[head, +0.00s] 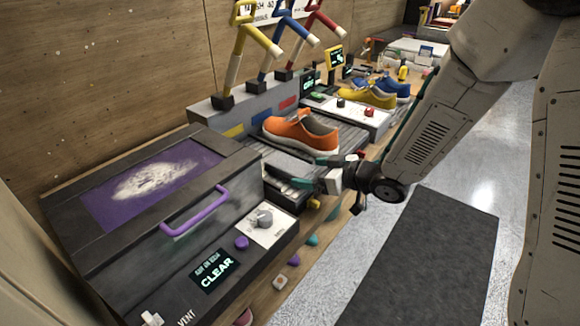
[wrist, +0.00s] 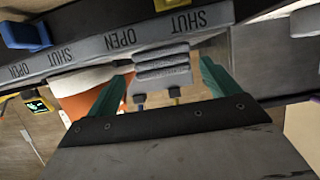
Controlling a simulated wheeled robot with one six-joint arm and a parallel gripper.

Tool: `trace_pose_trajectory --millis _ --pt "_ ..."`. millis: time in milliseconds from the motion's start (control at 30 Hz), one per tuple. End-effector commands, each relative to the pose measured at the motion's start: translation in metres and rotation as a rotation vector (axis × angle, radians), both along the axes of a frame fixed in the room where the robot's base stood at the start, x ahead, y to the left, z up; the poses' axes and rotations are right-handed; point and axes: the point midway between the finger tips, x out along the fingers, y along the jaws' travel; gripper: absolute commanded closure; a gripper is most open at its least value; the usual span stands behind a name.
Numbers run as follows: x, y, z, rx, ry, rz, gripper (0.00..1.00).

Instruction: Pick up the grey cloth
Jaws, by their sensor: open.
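A grey folded, layered thing, which looks like the grey cloth (wrist: 162,68), shows between and just beyond my fingertips in the wrist view. My gripper (wrist: 163,76) has its two green fingers apart, one on each side of it, and does not grip it. I cannot tell whether the fingers touch it. In the head view my gripper (head: 314,172) is low over the conveyor, in front of the orange sneaker (head: 300,133). A light grey patch lies by the fingers there; I cannot tell whether it is the cloth.
A dark box with a purple handle (head: 194,211) and a screen reading CLEAR stands at the near left. A grey bar marked OPEN and SHUT (wrist: 120,40) crosses the wrist view. Yellow and blue sneakers (head: 368,97) stand further back. A dark mat (head: 425,255) lies on the floor.

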Motion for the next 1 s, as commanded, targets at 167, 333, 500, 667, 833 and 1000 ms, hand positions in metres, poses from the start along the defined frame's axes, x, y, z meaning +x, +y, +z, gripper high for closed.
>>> trace_pose_trajectory --millis 167,333,500,667,833,1000 --pt "0.008 0.015 -0.004 0.0 -0.001 0.004 0.13" --pt "0.021 0.036 -0.008 -0.002 -0.001 0.004 0.13" --pt "0.032 0.046 -0.016 -0.002 0.0 -0.001 0.13" --pt "0.033 0.046 -0.016 -0.001 0.0 -0.003 0.13" --pt "0.033 0.045 -0.015 -0.001 0.0 -0.003 0.52" --pt "0.033 0.045 -0.015 -0.002 -0.001 -0.004 0.61"
